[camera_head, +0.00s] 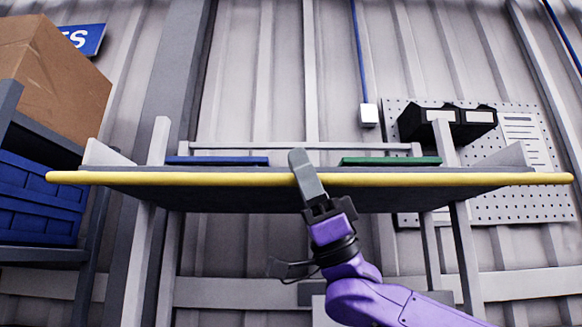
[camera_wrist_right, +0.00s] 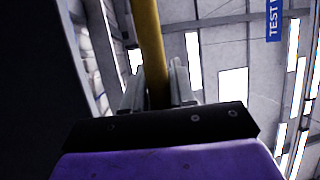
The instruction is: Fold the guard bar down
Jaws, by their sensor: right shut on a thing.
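The guard bar (camera_head: 180,179) is a long yellow bar. It runs level across the head view, along the front edge of a dark grey shelf or bench top (camera_head: 240,200) seen from below. My right gripper (camera_head: 302,168) reaches up from below to the bar, a little right of its middle as the bar spans the picture. Its grey fingers are shut on the bar. In the right wrist view, the yellow bar (camera_wrist_right: 150,50) passes between the two grey fingers (camera_wrist_right: 157,85). My left gripper is in neither view.
A blue flat item (camera_head: 217,160) and a green one (camera_head: 390,161) show above the bar. A grey rail (camera_head: 300,147) is behind. Grey uprights (camera_head: 150,200) stand at both sides. A cardboard box (camera_head: 55,80) and blue crate (camera_head: 40,200) are left; a pegboard (camera_head: 520,190) is right.

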